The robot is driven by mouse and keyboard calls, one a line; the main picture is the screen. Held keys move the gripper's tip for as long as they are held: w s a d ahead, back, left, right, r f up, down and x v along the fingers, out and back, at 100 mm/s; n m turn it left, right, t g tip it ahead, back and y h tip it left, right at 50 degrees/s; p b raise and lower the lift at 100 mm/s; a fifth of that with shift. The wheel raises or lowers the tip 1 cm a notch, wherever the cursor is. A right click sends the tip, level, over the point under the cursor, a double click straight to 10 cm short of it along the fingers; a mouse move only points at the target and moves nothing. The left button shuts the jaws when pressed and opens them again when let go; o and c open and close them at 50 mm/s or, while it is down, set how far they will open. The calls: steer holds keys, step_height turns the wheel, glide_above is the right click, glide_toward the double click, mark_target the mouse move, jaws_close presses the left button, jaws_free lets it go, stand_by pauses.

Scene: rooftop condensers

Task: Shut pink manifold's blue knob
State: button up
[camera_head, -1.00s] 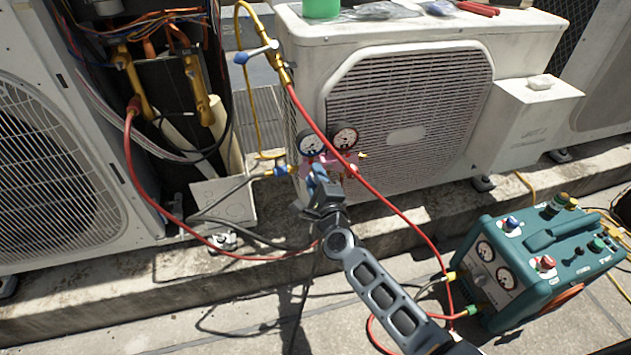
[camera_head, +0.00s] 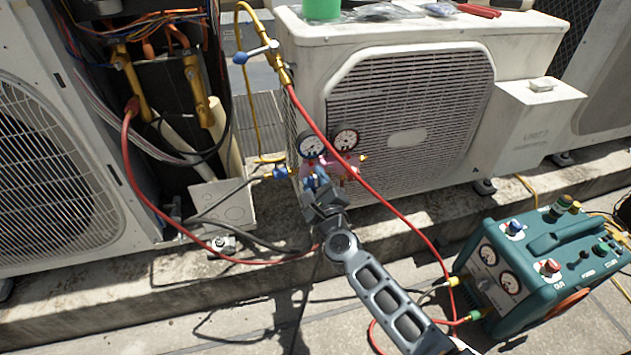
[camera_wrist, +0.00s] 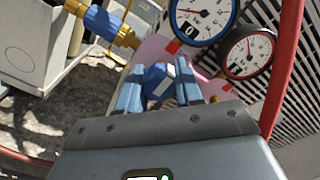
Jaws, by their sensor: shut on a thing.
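The pink manifold (camera_head: 348,168) hangs in front of the white condenser, with a blue-rimmed gauge (camera_head: 312,146) and a red-rimmed gauge (camera_head: 345,138) on top. In the wrist view the pink manifold body (camera_wrist: 152,53) lies behind my fingers. The blue knob (camera_wrist: 158,80), with a white mark, sits between my two light-blue fingers. My gripper (camera_wrist: 159,92) is shut on the blue knob. In the head view my gripper (camera_head: 314,184) is at the manifold's lower left and hides most of the knob.
A red hose (camera_head: 322,131) runs down past the manifold's right side. A blue-and-brass fitting (camera_wrist: 112,28) is close at the left in the wrist view. A teal recovery machine (camera_head: 540,262) stands at lower right. Open wiring and valves are at upper left.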

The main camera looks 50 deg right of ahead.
steer(key=shift+s+d+f, duration=0.15)
steer(key=shift+d, duration=0.1)
steer(key=o, duration=0.7)
steer(key=shift+c, duration=0.2)
steer(key=o, duration=0.4)
steer(key=shift+a, duration=0.15)
steer(key=shift+c, duration=0.2)
steer(key=p+v, duration=0.1)
steer(key=v, duration=0.6)
steer(key=shift+s+a, duration=0.2)
steer(key=shift+s, duration=0.05)
